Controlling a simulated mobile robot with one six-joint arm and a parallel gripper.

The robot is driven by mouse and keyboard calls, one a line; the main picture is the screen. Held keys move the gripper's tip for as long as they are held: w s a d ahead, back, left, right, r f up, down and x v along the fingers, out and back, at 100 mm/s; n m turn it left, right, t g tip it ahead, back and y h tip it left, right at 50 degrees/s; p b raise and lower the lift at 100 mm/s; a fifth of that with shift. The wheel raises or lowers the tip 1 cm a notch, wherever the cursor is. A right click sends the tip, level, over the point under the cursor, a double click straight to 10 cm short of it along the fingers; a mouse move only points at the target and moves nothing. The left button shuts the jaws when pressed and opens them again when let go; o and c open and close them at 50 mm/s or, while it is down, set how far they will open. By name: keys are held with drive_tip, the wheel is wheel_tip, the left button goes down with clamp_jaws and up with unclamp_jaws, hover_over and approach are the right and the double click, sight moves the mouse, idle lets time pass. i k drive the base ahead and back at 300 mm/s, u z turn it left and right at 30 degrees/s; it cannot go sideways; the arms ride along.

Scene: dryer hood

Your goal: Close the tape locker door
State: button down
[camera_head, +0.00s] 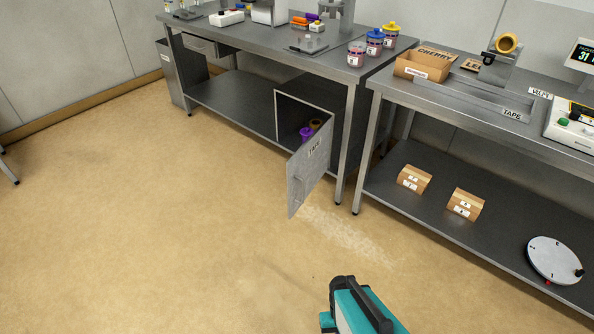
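The tape locker (305,98) is a grey box on the lower shelf of the left bench. Its grey door (310,168), marked TAPE, stands open and juts out over the floor. The door joins the locker at the right side of the opening, and its free edge points toward me. A small handle (297,180) shows near that free edge. A purple roll (305,133) and a brown roll (316,124) sit inside the locker. A teal and black part of my own body shows at the bottom edge, well apart from the door. No gripper fingertips show.
The floor (170,220) is clear in front of and left of the door. Bench legs (344,150) stand just right of the locker. The right bench (450,105) carries a cardboard box (423,67), with two small cartons and a round disc (554,260) on its lower shelf.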

sight(307, 166)
drive_tip(key=u, duration=1)
drive_tip(key=i, duration=0.75)
drive_tip(key=u, duration=0.05)
